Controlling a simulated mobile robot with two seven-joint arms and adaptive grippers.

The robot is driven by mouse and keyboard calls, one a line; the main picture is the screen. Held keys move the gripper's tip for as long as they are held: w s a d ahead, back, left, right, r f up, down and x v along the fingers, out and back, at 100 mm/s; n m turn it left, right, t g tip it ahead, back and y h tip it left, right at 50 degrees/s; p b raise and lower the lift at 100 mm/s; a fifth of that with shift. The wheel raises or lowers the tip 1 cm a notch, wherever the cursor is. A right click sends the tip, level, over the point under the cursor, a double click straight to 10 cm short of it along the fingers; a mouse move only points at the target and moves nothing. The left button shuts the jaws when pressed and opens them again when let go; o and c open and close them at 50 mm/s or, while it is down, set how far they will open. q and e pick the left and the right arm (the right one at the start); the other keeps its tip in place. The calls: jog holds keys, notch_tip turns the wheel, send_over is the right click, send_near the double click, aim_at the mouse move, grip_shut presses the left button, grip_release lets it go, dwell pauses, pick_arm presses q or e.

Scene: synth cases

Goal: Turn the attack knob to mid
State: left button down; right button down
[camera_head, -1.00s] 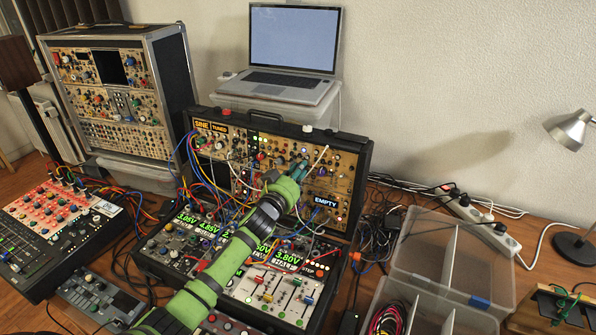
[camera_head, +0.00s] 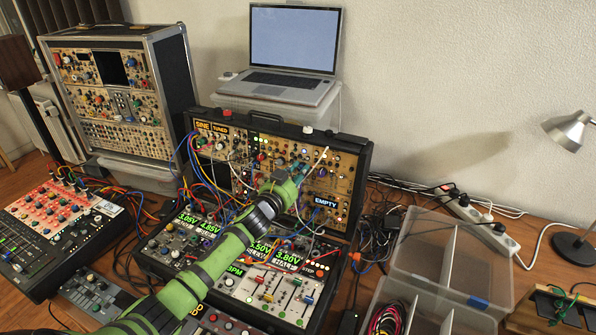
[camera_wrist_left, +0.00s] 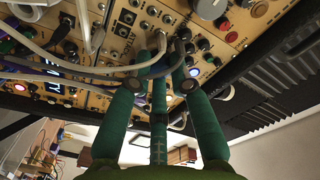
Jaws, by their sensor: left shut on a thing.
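My left gripper (camera_head: 299,170) reaches the upright gold panel of the open synth case (camera_head: 347,170), right of its middle. My right gripper is not in view.
Patch cables (camera_wrist_left: 90,72) cross the panel close beside the fingers. A laptop (camera_head: 292,45) stands behind the case. A mixer (camera_head: 60,235) is at left, a tall rack (camera_head: 178,75) behind it. Clear plastic boxes (camera_head: 455,255) and a lamp (camera_head: 570,130) are at right.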

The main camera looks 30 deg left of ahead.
pick_arm(q)
jog(key=m, duration=0.2)
jog(key=m+p, duration=0.1)
jog(key=m, duration=0.4)
jog(key=shift+r+h, duration=0.3)
jog(key=shift+r, duration=0.1)
jog(key=shift+d+f+m+g+p, duration=0.1)
jog(key=shift+m+g+p, duration=0.55)
jog(key=shift+m, duration=1.65)
jog(key=c, duration=1.1)
grip_release()
jog(key=shift+c, duration=0.2)
jog(key=shift+d+f, duration=0.1)
jog(key=s+r, duration=0.1)
jog(key=s, duration=1.1)
jog(key=shift+a+r, duration=0.15)
jog(key=shift+a, duration=0.15)
